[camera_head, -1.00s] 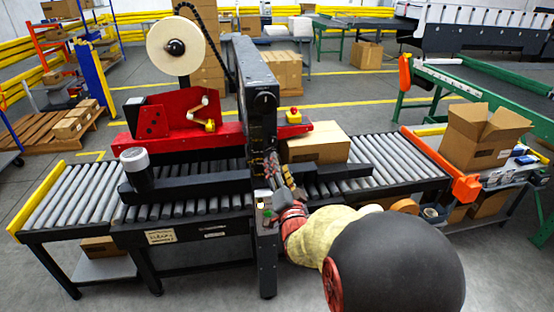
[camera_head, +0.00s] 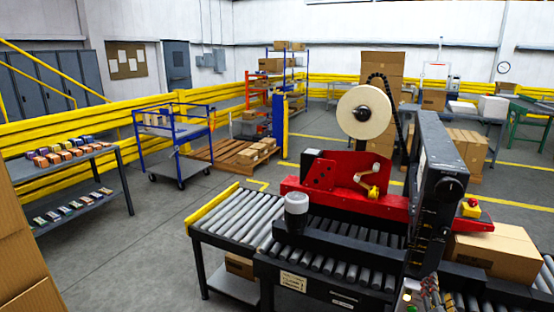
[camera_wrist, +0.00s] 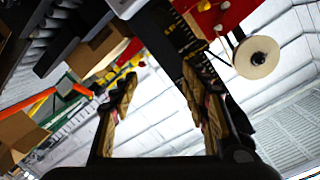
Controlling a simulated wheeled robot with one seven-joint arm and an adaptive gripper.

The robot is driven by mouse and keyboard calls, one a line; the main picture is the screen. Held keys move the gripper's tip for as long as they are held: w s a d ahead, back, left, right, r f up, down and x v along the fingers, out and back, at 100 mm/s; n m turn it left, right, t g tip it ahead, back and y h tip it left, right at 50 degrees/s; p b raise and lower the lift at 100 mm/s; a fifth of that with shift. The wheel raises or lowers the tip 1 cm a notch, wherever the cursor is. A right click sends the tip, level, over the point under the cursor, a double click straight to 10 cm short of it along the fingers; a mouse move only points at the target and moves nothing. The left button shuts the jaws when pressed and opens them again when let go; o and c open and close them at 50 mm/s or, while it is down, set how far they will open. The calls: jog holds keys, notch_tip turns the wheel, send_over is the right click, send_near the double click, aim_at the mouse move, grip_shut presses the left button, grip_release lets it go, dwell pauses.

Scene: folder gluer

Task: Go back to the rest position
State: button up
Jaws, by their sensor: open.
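My gripper (camera_wrist: 158,95) is open in the wrist view. Its two fingers stand apart with nothing between them, only pale ceiling and wall behind. In the head view only a small part of what looks like my gripper shows at the bottom edge, beside the carton sealer's dark column (camera_head: 432,190); the rest of my arm is out of that view. The wrist view is tilted and shows the sealer's tape roll (camera_wrist: 256,57) at the upper right and a closed carton (camera_wrist: 95,52) at the upper left.
The sealer's red arm (camera_head: 335,172) crosses above the roller conveyor (camera_head: 238,215). A closed carton (camera_head: 497,252) sits on the rollers at right. A shelf table (camera_head: 75,160) with small boxes, a blue cart (camera_head: 178,140) and a pallet (camera_head: 225,155) stand left. Floor between them is clear.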

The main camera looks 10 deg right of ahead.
notch_tip(320, 180, down, 6)
jog(key=s+a+n+g+y, duration=0.2)
jog(key=s+g, duration=0.1)
jog(key=s+a+f+n+g+y, duration=0.1)
jog(key=s+a+n+g+y, duration=0.3)
jog(key=s+a, duration=0.4)
jog(key=s+a+r+n+y+p, duration=0.1)
jog(key=s+a+r+n, duration=0.1)
jog(key=a+r, duration=0.3)
jog(key=s+a+r+n+g, duration=0.1)
jog(key=s+a+r+n, duration=0.2)
jog(key=a, duration=0.6)
jog(key=s+a+r+n+y+p, duration=0.1)
jog(key=s+a+r+n, duration=0.1)
jog(key=s+a+r, duration=0.2)
notch_tip(320, 180, up, 4)
jog(key=a, duration=0.3)
jog(key=shift+n+y+p, duration=0.3)
jog(key=shift+p, duration=0.05)
jog(key=shift+s, duration=0.1)
jog(key=shift+c, duration=0.4)
